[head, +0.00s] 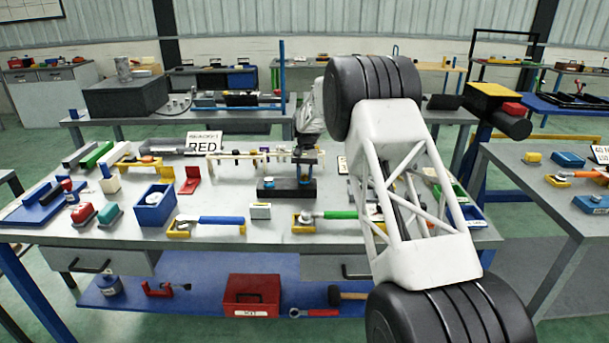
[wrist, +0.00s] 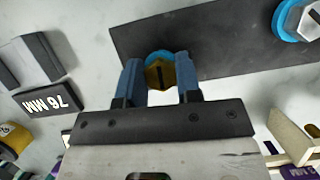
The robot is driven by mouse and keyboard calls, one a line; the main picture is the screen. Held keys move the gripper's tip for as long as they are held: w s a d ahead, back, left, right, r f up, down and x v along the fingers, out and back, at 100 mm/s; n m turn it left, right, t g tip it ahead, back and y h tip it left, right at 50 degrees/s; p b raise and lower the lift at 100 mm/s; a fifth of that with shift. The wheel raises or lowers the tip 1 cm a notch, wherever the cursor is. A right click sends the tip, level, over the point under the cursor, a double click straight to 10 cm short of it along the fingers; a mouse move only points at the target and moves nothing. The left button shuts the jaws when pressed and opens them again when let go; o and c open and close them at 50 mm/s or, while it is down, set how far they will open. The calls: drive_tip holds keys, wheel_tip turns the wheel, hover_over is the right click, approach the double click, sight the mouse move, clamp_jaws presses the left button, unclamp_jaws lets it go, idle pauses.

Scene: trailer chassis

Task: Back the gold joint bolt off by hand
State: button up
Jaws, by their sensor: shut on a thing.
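The gold joint bolt (wrist: 159,75) shows in the wrist view with a dark slot across its head and a blue ring behind it. It sits at the near end of a dark plate (wrist: 215,45). My gripper (wrist: 158,68) has its two blue fingers shut on the bolt's sides. A silver hex bolt (wrist: 306,20) on another blue ring stands at the plate's far right. In the head view my gripper (head: 305,165) is small and dark, pointing down over a black block (head: 287,190) on the bench. The gold bolt cannot be made out there.
A rack of small parts (head: 240,155) stands beside my gripper. A green-handled wrench (head: 340,214) and a blue-handled wrench (head: 222,220) lie in front. A "76 MM" label (wrist: 46,101) and grey block (wrist: 37,60) lie left in the wrist view. My arm hides the bench's right part.

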drive_tip(key=n+h, duration=0.1)
drive_tip(key=n, duration=0.1)
drive_tip(key=n+h, duration=0.1)
drive_tip(key=n, duration=0.2)
drive_tip(key=shift+s+f+n, duration=0.1)
drive_tip(key=shift+f+n, duration=0.1)
drive_tip(key=shift+n, duration=0.1)
drive_tip(key=n+h, duration=0.1)
drive_tip(key=n, duration=0.1)
drive_tip(key=n+t, duration=0.1)
drive_tip(key=n, duration=0.2)
drive_tip(key=shift+t+h, duration=0.3)
drive_tip(key=shift+h, duration=0.1)
drive_tip(key=o, duration=0.9)
drive_tip(key=shift+r, duration=0.1)
drive_tip(key=shift+r, duration=0.1)
drive_tip(key=shift+v, duration=3.8)
